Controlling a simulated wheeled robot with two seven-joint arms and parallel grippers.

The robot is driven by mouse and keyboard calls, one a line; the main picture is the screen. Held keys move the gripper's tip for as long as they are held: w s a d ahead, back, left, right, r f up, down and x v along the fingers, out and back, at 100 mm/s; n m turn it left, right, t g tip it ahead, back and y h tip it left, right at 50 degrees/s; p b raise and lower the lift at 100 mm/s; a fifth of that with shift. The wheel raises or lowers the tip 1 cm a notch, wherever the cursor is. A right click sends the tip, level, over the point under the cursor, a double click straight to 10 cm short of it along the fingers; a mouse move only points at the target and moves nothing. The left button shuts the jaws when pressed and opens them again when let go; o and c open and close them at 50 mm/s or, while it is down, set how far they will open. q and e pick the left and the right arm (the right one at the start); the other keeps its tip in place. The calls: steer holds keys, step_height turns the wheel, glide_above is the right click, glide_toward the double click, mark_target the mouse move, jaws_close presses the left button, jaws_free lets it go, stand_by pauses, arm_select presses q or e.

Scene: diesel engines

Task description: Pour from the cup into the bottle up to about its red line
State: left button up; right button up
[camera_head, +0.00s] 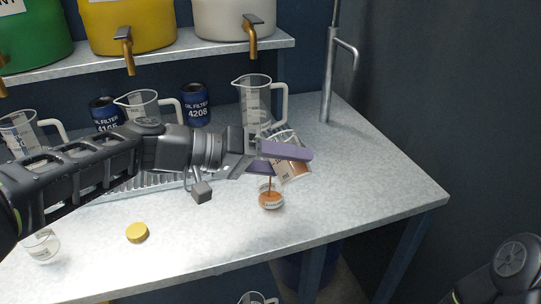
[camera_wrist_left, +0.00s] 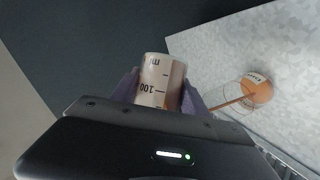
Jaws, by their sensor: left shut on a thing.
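My left gripper (camera_head: 285,158) is shut on a clear cup (camera_head: 293,166) with scale marks and orange-brown liquid inside. The cup is tilted above the worktop. It also shows between the purple fingers in the left wrist view (camera_wrist_left: 160,84). A thin orange-brown stream runs down from it into the small clear bottle (camera_head: 271,197), which stands upright on the worktop below. The bottle, with orange-brown liquid and a white label, also shows in the left wrist view (camera_wrist_left: 259,88). I cannot make out its red line or the exact level. My right gripper is out of view.
A yellow cap (camera_head: 137,232) and a small clear container (camera_head: 42,245) are on the worktop (camera_head: 350,195). Clear jugs (camera_head: 254,98) and blue oil filters (camera_head: 196,106) stand behind my left arm. A metal tap (camera_head: 330,80) rises at the back right. The right worktop is clear.

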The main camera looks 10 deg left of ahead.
arm_select(q)
steer(key=shift+f+n+h+p, duration=0.2)
steer(key=shift+n+h+p, duration=0.1)
steer(key=shift+n+p, duration=0.25)
stand_by(1.0)
steer(key=shift+w+a+r+n+g+h+p, duration=0.1)
steer(key=shift+r+n+g+h+p, duration=0.3)
steer(key=shift+p, duration=1.1)
stand_by(0.8)
steer(key=shift+w+a+r+n+h, duration=0.3)
steer(key=shift+r+n+h, duration=0.15)
steer(key=shift+n, duration=0.4)
stand_by(1.6)
steer(key=shift+s+d+f+m+y, duration=0.35)
steer(key=shift+d+m+y, duration=0.1)
steer(key=shift+m, duration=0.25)
step_height(320, 180, down, 2)
steer(key=m+b, duration=0.1)
steer(key=b, duration=0.3)
steer(key=shift+f+y, duration=0.2)
steer(key=shift+y, duration=0.2)
steer(key=shift+r+m+t, duration=0.3)
steer(key=shift+r+m, duration=0.1)
steer(key=shift+r, duration=0.45)
